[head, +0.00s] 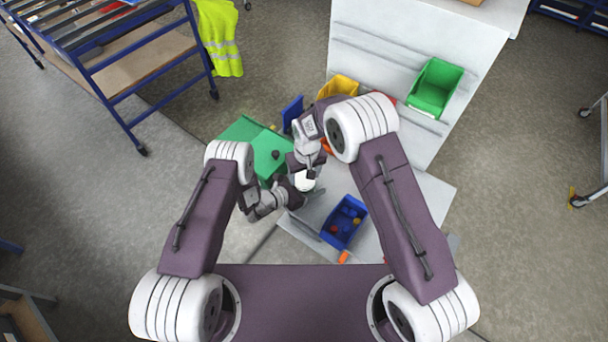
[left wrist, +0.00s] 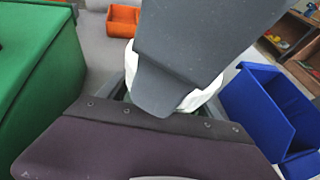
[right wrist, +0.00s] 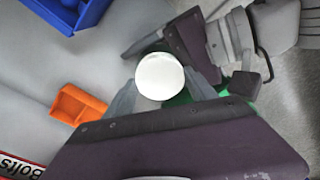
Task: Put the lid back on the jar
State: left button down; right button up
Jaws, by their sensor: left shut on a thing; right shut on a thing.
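A round white lid (right wrist: 160,76) is between the fingers of my right gripper (right wrist: 165,88) in the right wrist view. In the head view white shows (head: 305,182) below my right gripper (head: 309,174). My left gripper (head: 291,191) is beside it, at its left. In the left wrist view a pale rounded body, apparently the jar (left wrist: 203,97), is between the fingers of my left gripper (left wrist: 165,92). A dark grey part of my right gripper covers its middle. Both grippers are shut on their things. Whether the lid touches the jar's rim is hidden.
A green box (head: 240,131) stands at the left of the grippers. A blue bin (head: 343,222) with small parts is at the right on the grey work surface. A small orange bin (right wrist: 78,105) is close by. Yellow (head: 338,86) and green (head: 435,87) bins stand behind.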

jog(key=shift+r, duration=0.3)
dwell(0.8)
jog(key=shift+f, duration=0.8)
jog(key=o, duration=1.4)
jog(key=shift+o, duration=0.2)
jog(key=shift+s, duration=0.1)
